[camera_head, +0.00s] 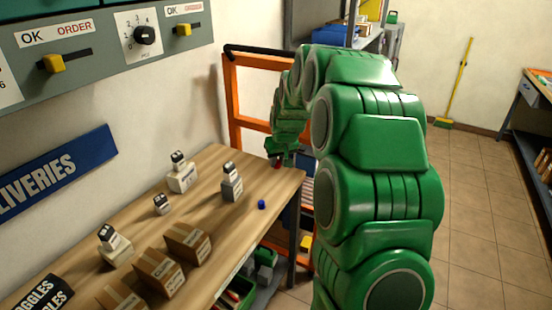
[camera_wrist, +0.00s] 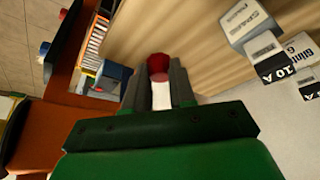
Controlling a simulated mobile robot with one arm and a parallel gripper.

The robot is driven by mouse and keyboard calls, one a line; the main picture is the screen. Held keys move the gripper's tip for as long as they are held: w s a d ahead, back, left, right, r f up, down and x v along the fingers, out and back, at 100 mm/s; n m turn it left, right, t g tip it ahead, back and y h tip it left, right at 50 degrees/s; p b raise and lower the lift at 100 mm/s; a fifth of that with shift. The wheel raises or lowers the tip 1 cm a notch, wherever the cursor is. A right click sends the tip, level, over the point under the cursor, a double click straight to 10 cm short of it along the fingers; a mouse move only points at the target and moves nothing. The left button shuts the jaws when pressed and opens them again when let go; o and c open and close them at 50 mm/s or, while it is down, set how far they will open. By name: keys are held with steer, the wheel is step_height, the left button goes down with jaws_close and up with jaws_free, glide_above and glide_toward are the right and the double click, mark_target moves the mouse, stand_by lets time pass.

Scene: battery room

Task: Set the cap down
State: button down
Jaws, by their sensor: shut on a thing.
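A red cap (camera_wrist: 158,66) is between the fingertips of my gripper (camera_wrist: 159,80) in the wrist view. The two dark fingers are shut on it from either side. In the head view my gripper (camera_head: 278,160) is small and partly hidden by my arm, near the far right end of the wooden table (camera_head: 222,235). The cap shows there only as a small red spot (camera_head: 275,164). From these views I cannot tell whether the cap touches the tabletop. A small blue cap (camera_head: 262,204) lies on the table near its right edge.
Labelled blocks (camera_head: 232,188) and (camera_head: 182,178) stand on the table, with cardboard boxes (camera_head: 187,242) nearer. Labelled blocks also show at the right of the wrist view (camera_wrist: 263,50). An orange frame (camera_head: 232,100) stands behind the table. The table's right end is mostly clear.

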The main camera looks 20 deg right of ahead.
steer(key=shift+s+a+r, duration=0.1)
steer(key=shift+s+r, duration=0.15)
steer(key=shift+s, duration=0.25)
steer(key=shift+s+a+r, duration=0.1)
steer(key=shift+s+r, duration=0.15)
steer(key=shift+s, duration=0.25)
